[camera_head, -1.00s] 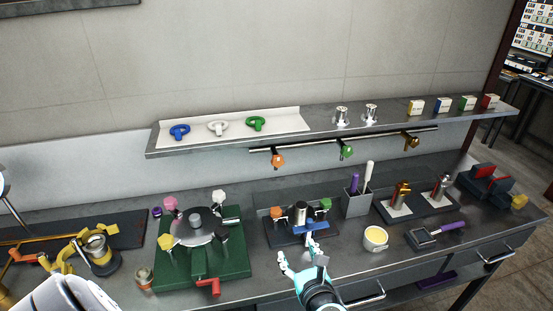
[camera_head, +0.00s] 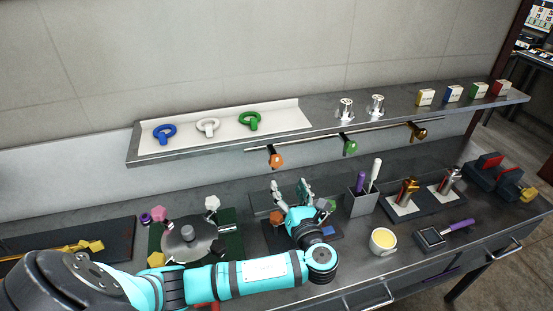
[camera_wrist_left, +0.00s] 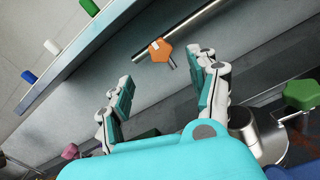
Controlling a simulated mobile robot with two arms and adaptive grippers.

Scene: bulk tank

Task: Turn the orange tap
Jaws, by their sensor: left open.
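An orange five-sided tap handle (camera_head: 277,160) hangs on the rail under the wall shelf, at the left end. In the left wrist view the same orange handle (camera_wrist_left: 160,50) shows between and beyond my fingertips, with a short stem. My left gripper (camera_head: 289,185) is open, its fingers pointing up and apart, just below this handle and not touching it. The left wrist view shows the empty gap between its fingers (camera_wrist_left: 165,75). Another orange knob (camera_head: 275,217) is on the small dark tank stand, partly hidden by my gripper. My right gripper is not in view.
Rail also holds a green handle (camera_head: 350,147) and a brass one (camera_head: 420,133). Shelf edge (camera_head: 220,149) runs above my gripper. A green knob (camera_wrist_left: 300,95) is close right of my fingers. A yellow-filled cup (camera_head: 383,241) stands right of my wrist.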

